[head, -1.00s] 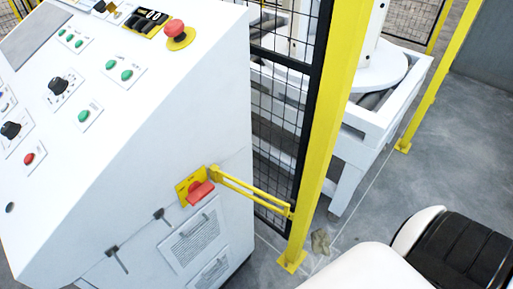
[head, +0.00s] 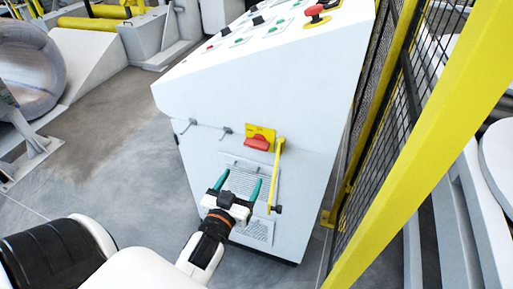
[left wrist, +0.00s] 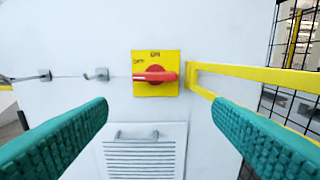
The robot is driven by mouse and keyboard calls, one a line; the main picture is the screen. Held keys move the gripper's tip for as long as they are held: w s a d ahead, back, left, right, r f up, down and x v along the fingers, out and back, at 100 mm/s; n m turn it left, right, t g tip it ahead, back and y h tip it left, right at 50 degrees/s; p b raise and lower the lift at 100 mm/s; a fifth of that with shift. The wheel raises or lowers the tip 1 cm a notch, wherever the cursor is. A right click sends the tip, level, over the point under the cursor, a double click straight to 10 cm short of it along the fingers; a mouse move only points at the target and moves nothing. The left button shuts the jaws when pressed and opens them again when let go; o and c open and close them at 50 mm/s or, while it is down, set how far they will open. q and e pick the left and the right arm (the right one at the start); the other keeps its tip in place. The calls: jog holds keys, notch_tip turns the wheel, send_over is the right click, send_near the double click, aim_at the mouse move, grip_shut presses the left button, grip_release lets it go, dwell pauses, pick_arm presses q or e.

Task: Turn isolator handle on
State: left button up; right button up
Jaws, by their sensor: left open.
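The isolator is a red handle (head: 258,143) on a yellow plate (head: 268,132), on the front of the white control cabinet (head: 320,95). In the left wrist view the red handle (left wrist: 155,76) lies about horizontal across the yellow plate (left wrist: 156,56). My left gripper (head: 241,177) has teal fingers, spread apart and empty. It is below the handle in the head view and apart from it. In the left wrist view the left gripper (left wrist: 162,104) has one finger on each side, with the handle between and above the tips. My right gripper is not in view.
A yellow bar (left wrist: 250,74) sticks out just right of the isolator plate. Small latches (left wrist: 102,74) are to its left, and a louvred vent (left wrist: 145,150) is below. A mesh fence with a yellow post (head: 425,150) stands to the right. Open floor (head: 110,150) is at left.

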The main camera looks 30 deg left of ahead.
aim_at(255, 146)
pick_arm(q)
jog(key=x, duration=0.4)
jog(key=r+x, duration=0.1)
jog(key=x, duration=0.3)
jog(key=p+x, duration=0.1)
jog(key=x, duration=0.3)
jog(key=shift+a+r, duration=0.35)
jog(key=shift+a, duration=0.05)
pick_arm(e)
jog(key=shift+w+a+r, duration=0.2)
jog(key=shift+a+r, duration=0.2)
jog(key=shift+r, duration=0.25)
pick_arm(q)
jog(key=c, duration=0.7)
